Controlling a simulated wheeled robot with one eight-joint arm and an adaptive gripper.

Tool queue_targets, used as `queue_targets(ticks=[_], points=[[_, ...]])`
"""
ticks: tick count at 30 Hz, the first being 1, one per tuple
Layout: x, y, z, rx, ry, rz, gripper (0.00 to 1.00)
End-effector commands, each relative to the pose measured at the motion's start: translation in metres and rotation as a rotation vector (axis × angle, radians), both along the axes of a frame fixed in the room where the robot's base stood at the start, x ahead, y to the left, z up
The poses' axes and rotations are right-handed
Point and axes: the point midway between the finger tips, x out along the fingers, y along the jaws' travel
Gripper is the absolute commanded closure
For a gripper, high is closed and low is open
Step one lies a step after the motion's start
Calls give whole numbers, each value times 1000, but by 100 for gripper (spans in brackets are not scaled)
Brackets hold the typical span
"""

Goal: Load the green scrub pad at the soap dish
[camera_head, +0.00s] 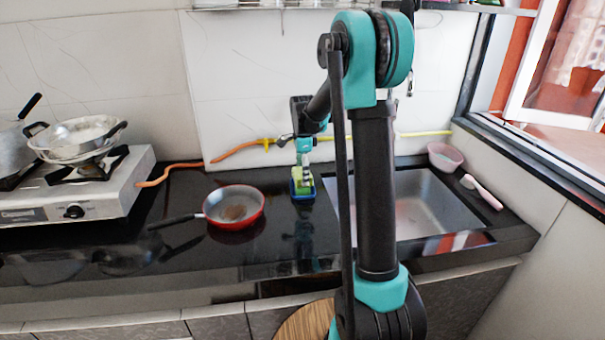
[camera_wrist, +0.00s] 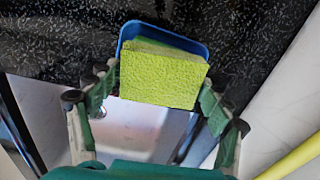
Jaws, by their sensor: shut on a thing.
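The green scrub pad (camera_wrist: 165,78) is yellow-green and box-shaped. It shows between the two fingers of my gripper (camera_wrist: 162,97), which is shut on it. The blue soap dish (camera_wrist: 127,32) lies on the black counter directly under the pad, its rim showing behind the pad's far edge. In the head view the pad (camera_head: 299,172) is upright at my gripper (camera_head: 303,168), with the blue dish (camera_head: 303,196) at its lower end. I cannot tell if the pad touches the dish floor. The pad hides most of the dish's inside.
A red frying pan (camera_head: 234,203) sits left of the dish. The sink (camera_head: 435,205) lies to the right, partly behind my arm. An orange hose (camera_head: 185,168) and a yellow pipe run along the wall. A pink bowl (camera_head: 446,156) and brush (camera_head: 483,191) are beyond the sink.

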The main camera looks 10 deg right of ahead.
Motion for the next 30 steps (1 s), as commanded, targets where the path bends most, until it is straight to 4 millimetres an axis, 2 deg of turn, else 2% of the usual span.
queue_targets(ticks=[30], points=[[0,0,-8,0,0,0,45]])
